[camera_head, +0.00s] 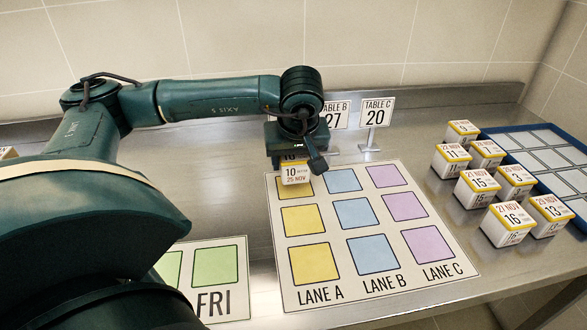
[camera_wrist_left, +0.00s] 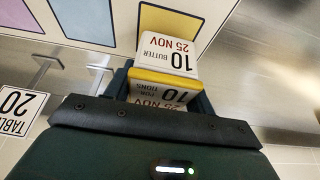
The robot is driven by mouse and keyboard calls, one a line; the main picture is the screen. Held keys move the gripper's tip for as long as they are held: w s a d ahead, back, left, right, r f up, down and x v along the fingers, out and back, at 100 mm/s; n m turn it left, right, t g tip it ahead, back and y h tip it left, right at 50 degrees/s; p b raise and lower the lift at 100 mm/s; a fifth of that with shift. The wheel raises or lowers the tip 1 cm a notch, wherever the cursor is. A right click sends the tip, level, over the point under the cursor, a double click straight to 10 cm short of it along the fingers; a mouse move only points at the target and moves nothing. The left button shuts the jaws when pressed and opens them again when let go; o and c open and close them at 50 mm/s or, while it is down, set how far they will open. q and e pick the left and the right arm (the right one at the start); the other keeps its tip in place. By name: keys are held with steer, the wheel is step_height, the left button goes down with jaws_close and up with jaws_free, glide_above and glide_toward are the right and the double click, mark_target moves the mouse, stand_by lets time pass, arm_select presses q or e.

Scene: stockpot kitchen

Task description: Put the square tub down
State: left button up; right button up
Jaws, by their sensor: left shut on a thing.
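The square tub (camera_head: 296,174) is white with a yellow band and reads 10, butter, 25 Nov. My left gripper (camera_head: 296,160) is shut on it, pointing down. In the left wrist view the tub (camera_wrist_left: 164,72) sits between the dark fingers. In the head view it overlaps the far yellow square (camera_head: 309,193) of Lane A on the lane mat (camera_head: 335,289). In the wrist view that yellow square (camera_wrist_left: 170,20) shows just beyond the tub. I cannot tell whether the tub touches the mat. My right gripper is not in view.
Several similar tubs (camera_head: 508,224) stand at the right beside a blue tray (camera_head: 526,157). Table signs (camera_head: 376,112) stand behind the mat. A FRI mat (camera_head: 235,302) with green squares lies at the lower left. The other lane squares, such as the middle blue one (camera_head: 358,213), are empty.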

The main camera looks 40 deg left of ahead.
arm_select(q)
steer(key=shift+f, duration=1.35)
steer(key=shift+f, duration=0.15)
steer(key=o, duration=1.1)
steer(key=shift+c, duration=0.2)
steer(key=shift+r, duration=0.45)
steer(key=v, duration=1.1)
steer(key=shift+r+p, duration=0.25)
steer(key=shift+p, duration=0.1)
steer(key=shift+s+d, duration=0.1)
steer(key=shift+s, duration=0.05)
